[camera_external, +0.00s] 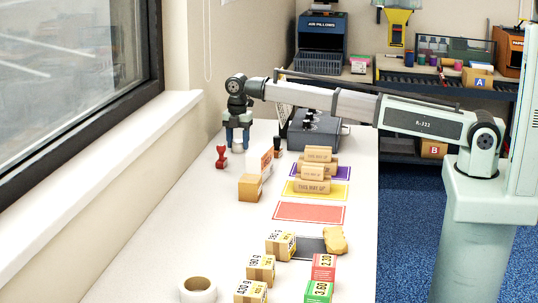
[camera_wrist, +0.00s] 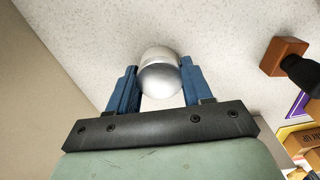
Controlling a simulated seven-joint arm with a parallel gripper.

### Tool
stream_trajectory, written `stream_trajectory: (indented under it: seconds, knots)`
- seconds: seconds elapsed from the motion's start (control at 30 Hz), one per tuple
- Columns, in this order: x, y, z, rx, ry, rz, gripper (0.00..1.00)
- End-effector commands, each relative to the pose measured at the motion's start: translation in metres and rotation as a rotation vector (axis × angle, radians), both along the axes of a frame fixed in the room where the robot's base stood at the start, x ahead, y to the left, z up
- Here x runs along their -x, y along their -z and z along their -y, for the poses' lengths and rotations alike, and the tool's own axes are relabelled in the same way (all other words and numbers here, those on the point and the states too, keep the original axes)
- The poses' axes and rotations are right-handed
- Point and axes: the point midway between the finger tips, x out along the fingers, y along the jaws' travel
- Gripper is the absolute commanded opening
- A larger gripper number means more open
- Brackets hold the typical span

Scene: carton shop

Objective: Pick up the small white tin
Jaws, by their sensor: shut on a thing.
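The small white tin (camera_wrist: 159,75) sits between the two blue fingers of my gripper (camera_wrist: 157,68) in the wrist view, with a finger against each side. Its rounded end looks pale and silvery. In the external view my gripper (camera_external: 237,134) points down at the far left end of the white table, and the tin (camera_external: 237,148) shows as a small pale shape between the fingers. My gripper is shut on the tin. The fingers hide parts of its sides. I cannot tell whether the tin touches the table.
A red stamp (camera_external: 221,158) stands just left of my gripper. A dark-handled stamp (camera_external: 277,146) and a grey machine (camera_external: 314,130) are to its right. Cartons (camera_external: 250,187), coloured mats (camera_external: 310,212) and a white tape roll (camera_external: 197,289) lie nearer. The table's left side is mostly clear.

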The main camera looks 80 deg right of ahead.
Motion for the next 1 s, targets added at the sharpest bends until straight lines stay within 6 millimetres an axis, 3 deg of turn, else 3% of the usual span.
stream_trajectory:
  seconds: [0.17, 0.47, 1.0]
  knots:
    - [0.0, 0.0, 0.0, 0.0, 0.0, 0.0, 0.18]
    - [0.0, -0.004, 0.0, 0.0, 0.0, 0.0, 0.17]
    - [-0.001, -0.085, 0.0, 0.001, 0.001, 0.0, 0.17]
